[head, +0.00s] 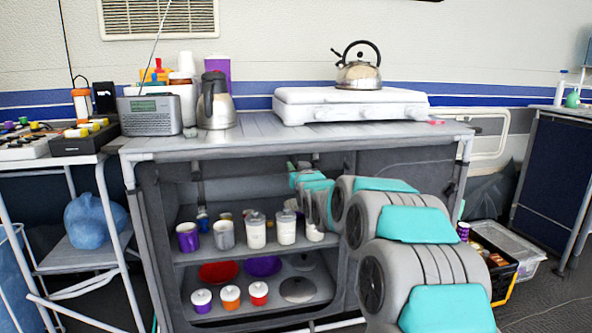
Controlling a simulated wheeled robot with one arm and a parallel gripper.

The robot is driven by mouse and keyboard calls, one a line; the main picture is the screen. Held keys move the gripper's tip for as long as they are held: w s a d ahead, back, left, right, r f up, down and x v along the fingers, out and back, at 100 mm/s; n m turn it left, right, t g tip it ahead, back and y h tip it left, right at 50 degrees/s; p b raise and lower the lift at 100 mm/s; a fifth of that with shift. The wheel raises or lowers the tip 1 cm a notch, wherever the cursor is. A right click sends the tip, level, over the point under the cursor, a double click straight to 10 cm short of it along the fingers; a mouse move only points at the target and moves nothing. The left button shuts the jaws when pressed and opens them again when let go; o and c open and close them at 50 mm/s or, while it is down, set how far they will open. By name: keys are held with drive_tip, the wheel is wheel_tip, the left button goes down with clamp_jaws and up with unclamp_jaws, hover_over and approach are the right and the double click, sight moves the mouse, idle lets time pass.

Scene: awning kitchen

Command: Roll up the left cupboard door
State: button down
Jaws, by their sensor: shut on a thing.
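The left cupboard (150,215) stands under the grey counter, and its front is open, with two shelves showing. The left cupboard door (240,167) is a grey fabric band gathered along the top of the opening. My arm reaches in from the lower right. My gripper (294,168) is small in the head view, at the upper right part of the opening, shut on the door's fabric. The fingertips are largely hidden by the wrist and the dim interior.
Cups and jars (256,230) stand on the upper shelf, with bowls and lidded pots (230,296) below. A kettle (358,70) sits on a white stove (350,105), beside a steel jug (215,102) and a radio (150,115). A crate (500,270) is on the floor at right.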

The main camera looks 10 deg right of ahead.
drive_tip(key=shift+r, duration=0.4)
drive_tip(key=c, duration=1.1)
unclamp_jaws()
drive_tip(key=o, duration=0.4)
drive_tip(key=shift+f, duration=0.2)
drive_tip(key=s, duration=0.7)
drive_tip(key=shift+s+d, duration=0.15)
drive_tip(key=shift+s, duration=0.2)
